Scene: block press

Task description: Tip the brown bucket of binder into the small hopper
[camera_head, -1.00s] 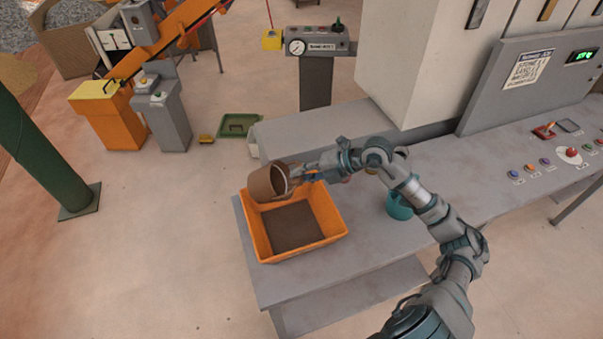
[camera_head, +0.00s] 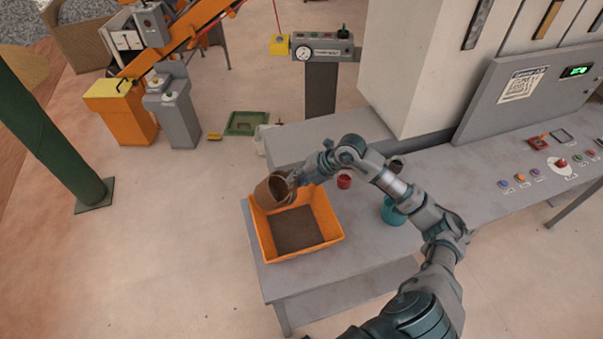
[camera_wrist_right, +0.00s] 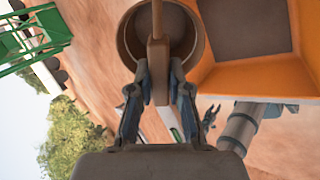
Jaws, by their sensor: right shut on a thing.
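The brown bucket (camera_head: 268,191) is in the head view, tilted, over the back left edge of the orange hopper (camera_head: 332,241). My right gripper (camera_head: 292,180) is shut on the bucket's handle. In the right wrist view the bucket (camera_wrist_right: 127,45) is in front of my right gripper (camera_wrist_right: 160,88), whose fingers close on the brown handle bar. The bucket's inside looks brown, and I cannot tell whether binder is left in it. The hopper shows a flat dark brown bottom, and its orange wall (camera_wrist_right: 240,78) is beside the bucket in the wrist view. My left gripper is not in view.
The hopper stands on a grey bench (camera_head: 285,280). A red cup (camera_head: 344,181), a teal container (camera_head: 391,212) and a dark cup (camera_head: 397,165) stand to its right near my arm. A control panel (camera_head: 535,180) with buttons is at the right.

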